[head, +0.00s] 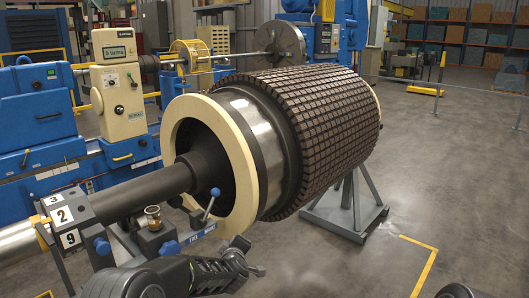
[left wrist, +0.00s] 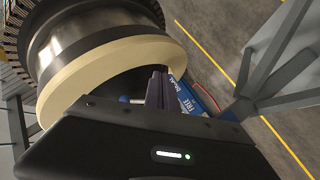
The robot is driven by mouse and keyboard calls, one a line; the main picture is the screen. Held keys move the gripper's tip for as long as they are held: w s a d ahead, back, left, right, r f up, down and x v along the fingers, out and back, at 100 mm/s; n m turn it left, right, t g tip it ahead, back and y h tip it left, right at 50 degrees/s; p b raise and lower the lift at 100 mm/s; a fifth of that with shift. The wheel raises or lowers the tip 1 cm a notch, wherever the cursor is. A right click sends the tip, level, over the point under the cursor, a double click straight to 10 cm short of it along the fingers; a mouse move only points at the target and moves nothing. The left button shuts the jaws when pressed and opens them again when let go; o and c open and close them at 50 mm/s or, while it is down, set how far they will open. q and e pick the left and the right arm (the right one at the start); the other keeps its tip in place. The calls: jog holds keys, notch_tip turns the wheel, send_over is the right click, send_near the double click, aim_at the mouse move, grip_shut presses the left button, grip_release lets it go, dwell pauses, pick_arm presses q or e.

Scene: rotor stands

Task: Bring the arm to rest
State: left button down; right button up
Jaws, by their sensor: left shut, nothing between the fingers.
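My left gripper (head: 250,262) is at the bottom centre of the head view, in front of the stand's blue label plate (head: 201,233). In the left wrist view its dark fingers (left wrist: 157,90) are together, with nothing seen between them. The large rotor (head: 315,125), with a dark segmented body and a cream ring (head: 238,165), lies level behind the gripper. Its shaft (head: 140,190) rests at the near stand's head (head: 70,222). A lever with a blue knob (head: 215,192) stands up beside the label. My right gripper is not seen.
A small glass cup (head: 153,217) with amber contents sits on the near stand. A grey stand (head: 345,212) is under the rotor's far part. Blue machines (head: 40,120) line the left. Open grey floor with a yellow line (head: 425,268) lies to the right.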

pick_arm(q)
jog(key=s+d+f+m+g+h, duration=0.2)
jog(key=s+f+m+g, duration=0.2)
jog(key=s+f, duration=0.85)
jog(key=s+d+f+m+g+h, duration=0.2)
jog(key=s+d+f+m+g, duration=0.15)
jog(key=s+f, duration=0.85)
jog(key=s+f+m+g, duration=0.1)
jog(key=s+f+g, duration=0.1)
jog(key=s, duration=1.1)
jog(key=s+f+m+g+h, duration=0.1)
jog(key=s+f+g, duration=0.1)
jog(key=s, duration=1.2)
jog(key=shift+a+f+g+h, duration=0.3)
jog(key=shift+a+g, duration=0.1)
jog(key=shift+g, duration=0.35)
jog(key=shift+m, duration=0.25)
jog(key=shift+s+a, duration=0.1)
